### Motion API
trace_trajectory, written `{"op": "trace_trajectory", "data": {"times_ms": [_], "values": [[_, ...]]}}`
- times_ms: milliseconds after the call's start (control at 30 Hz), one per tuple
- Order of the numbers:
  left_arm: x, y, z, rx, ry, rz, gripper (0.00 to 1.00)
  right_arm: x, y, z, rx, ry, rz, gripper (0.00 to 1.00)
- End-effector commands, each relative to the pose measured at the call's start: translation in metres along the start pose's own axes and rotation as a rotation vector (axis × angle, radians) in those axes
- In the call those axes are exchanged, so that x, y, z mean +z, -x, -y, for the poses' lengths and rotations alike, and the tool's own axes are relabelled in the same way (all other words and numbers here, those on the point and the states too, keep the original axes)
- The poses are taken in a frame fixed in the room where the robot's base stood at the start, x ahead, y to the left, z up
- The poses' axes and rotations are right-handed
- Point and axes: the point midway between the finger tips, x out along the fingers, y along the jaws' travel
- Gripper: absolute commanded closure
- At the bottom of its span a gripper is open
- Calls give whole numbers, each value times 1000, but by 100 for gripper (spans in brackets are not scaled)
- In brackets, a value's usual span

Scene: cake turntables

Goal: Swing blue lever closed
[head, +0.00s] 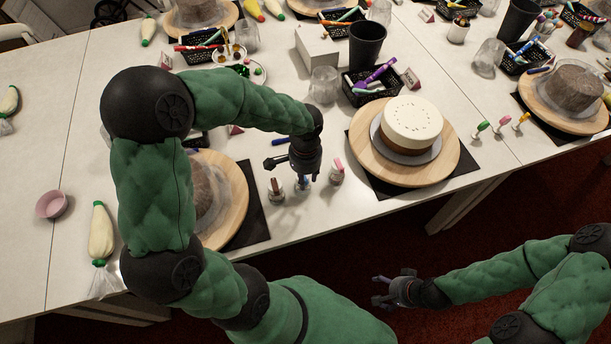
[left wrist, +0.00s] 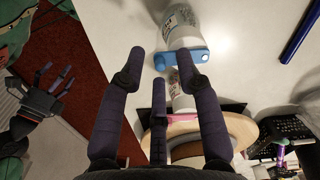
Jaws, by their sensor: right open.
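The blue lever (left wrist: 187,56) sits on a white printed bottle-like holder (left wrist: 181,24) in the left wrist view. In the head view the blue part (head: 302,183) shows small, just below my left gripper (head: 300,174). In the left wrist view my left gripper (left wrist: 160,70) has its three dark fingers spread, with nothing between them. The right-hand fingertip is close to the lever; I cannot tell whether it touches. My right gripper (head: 384,291) is open and empty, low in front of the table, and also shows in the left wrist view (left wrist: 58,82).
A holder with a pink top (head: 338,163) stands to the right, another holder (head: 275,190) to the left. A cake (head: 412,124) stands on a wooden turntable (head: 366,146). Another turntable (head: 236,208) is partly behind my left arm. A black basket (head: 369,92) stands farther back.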

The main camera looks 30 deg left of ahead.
Motion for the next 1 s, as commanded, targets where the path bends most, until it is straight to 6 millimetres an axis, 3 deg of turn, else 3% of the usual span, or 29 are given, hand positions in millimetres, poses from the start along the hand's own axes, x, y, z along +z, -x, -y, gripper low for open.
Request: {"op": "trace_trajectory", "data": {"times_ms": [167, 600, 800, 1000], "values": [[-1, 20, 1, -3, 0, -5, 66, 0, 0, 0, 0, 0, 0, 22], [-1, 100, 0, -1, -1, -4, 66, 0, 0, 0, 0, 0, 0, 22], [0, 116, 0, -1, -1, -1, 66, 0, 0, 0, 0, 0, 0, 22], [0, 119, 0, 0, -1, 0, 66, 0, 0, 0, 0, 0, 0, 22]]}}
